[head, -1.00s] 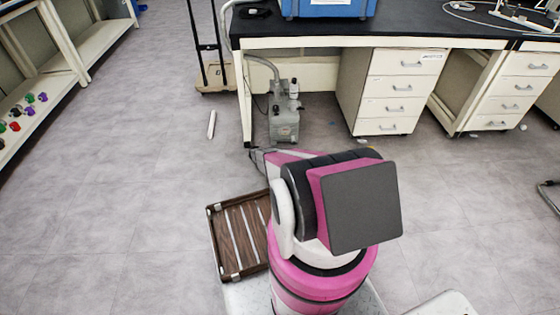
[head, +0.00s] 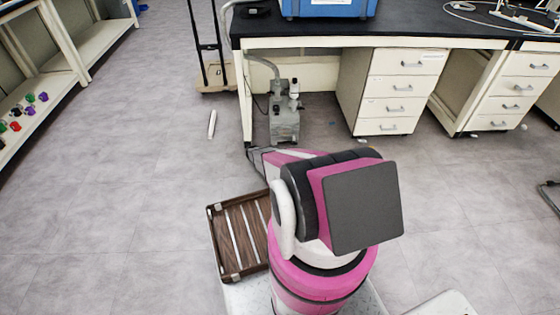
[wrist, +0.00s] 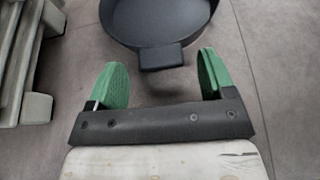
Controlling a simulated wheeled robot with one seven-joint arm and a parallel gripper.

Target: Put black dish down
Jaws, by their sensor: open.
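The black dish (wrist: 160,18) shows in the wrist view at the top edge, partly cut off. It is round with a raised rim. A short dark tab handle (wrist: 162,57) sticks out from its near side. My gripper (wrist: 162,68) is open, its two green fingers standing on either side of the tab with a clear gap to each. The dish appears against the grey floor; its underside and what bears it are hidden. In the head view my pink arm hides the dish, and my gripper cannot be made out clearly.
A dark-topped bench (head: 420,33) with drawers (head: 405,85) stands ahead. A grey pump (head: 284,118) stands below it. Low shelving (head: 45,85) runs along the left. A slatted brown tray (head: 232,272) lies beside my arm. A white stick (head: 212,124) lies on open floor.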

